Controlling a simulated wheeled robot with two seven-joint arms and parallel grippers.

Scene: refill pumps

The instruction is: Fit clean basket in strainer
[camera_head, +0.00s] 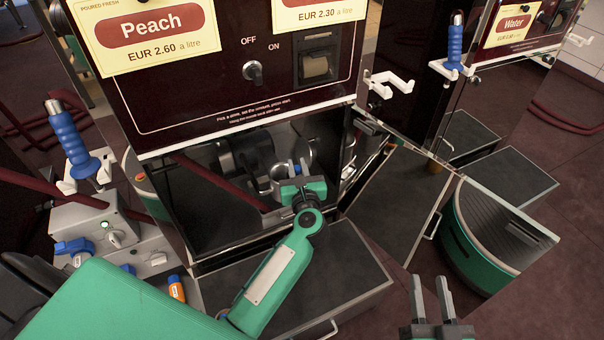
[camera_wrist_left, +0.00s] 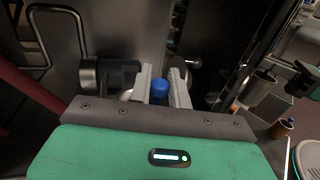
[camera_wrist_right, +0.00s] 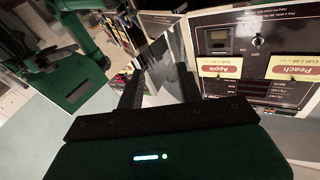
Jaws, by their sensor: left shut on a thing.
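My left gripper (camera_head: 301,172) reaches into the open cabinet under the Peach panel. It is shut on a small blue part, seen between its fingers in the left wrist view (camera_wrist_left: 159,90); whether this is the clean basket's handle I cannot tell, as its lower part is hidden. Dark and metal cylindrical pump parts (camera_head: 250,155) lie just behind and beside the gripper; they also show in the left wrist view (camera_wrist_left: 112,78). The strainer is not clearly made out among them. My right gripper (camera_head: 431,296) is open and empty, low at the front, away from the cabinet.
A pull-out drawer with a dark top (camera_head: 330,280) lies below the cabinet. An open door (camera_head: 395,205) stands to its right. A green bin (camera_head: 490,235) is further right. A control box (camera_head: 100,225) and a blue-handled nozzle (camera_head: 72,140) are at left.

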